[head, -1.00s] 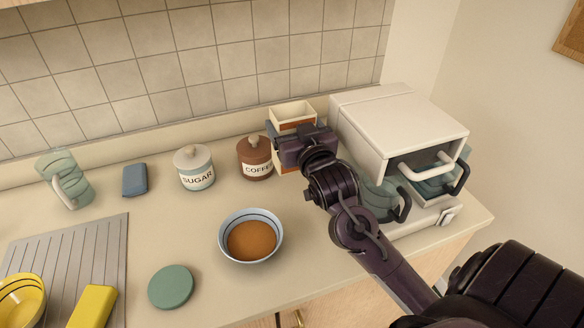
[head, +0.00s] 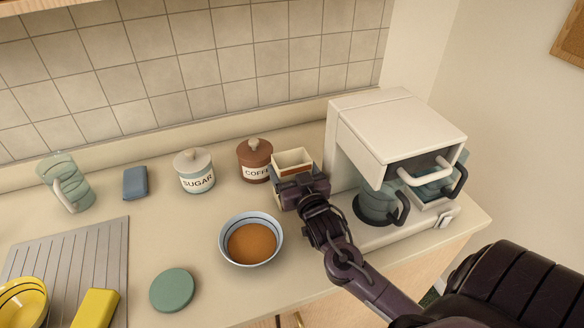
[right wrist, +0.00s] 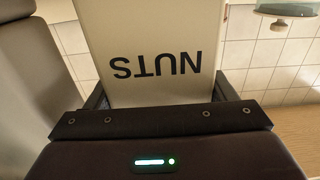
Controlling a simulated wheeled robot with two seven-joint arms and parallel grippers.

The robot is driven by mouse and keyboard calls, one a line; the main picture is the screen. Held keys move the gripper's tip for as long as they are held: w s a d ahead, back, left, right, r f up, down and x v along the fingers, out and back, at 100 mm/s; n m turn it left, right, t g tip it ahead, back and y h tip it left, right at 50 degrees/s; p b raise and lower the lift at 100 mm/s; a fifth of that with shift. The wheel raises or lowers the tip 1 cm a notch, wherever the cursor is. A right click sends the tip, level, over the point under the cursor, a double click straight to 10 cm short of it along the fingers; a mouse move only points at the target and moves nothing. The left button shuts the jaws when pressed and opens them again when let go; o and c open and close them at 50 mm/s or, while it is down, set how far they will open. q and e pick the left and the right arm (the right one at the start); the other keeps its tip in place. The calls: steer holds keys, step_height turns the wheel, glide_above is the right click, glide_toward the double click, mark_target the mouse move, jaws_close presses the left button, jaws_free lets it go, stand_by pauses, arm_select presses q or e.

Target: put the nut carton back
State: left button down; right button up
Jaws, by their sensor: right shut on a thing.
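The nut carton (head: 292,160) is a cream, open-topped box with a brown band. It stands upright between the coffee canister and the coffee machine, just behind the bowl's right side. In the right wrist view the carton (right wrist: 155,45) shows its NUTS lettering upside down. My right gripper (head: 298,188) is shut on the carton from the front, and hides its lower part. I cannot tell whether its base touches the counter. My left gripper is not in view.
The brown coffee canister (head: 254,160) is close at the carton's left, the white coffee machine (head: 395,130) at its right. A bowl of brown contents (head: 251,240) stands in front left. A sugar canister (head: 194,172) and a green disc (head: 172,290) stand farther left. Counter between them is clear.

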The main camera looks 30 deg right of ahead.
steer(key=shift+f, duration=0.2)
steer(key=o, duration=1.1)
steer(key=shift+o, duration=0.2)
steer(key=shift+r, duration=0.2)
steer(key=b+v, duration=0.2)
steer(key=v, duration=1)
steer(key=shift+b, duration=0.35)
steer(key=shift+s+f, duration=0.1)
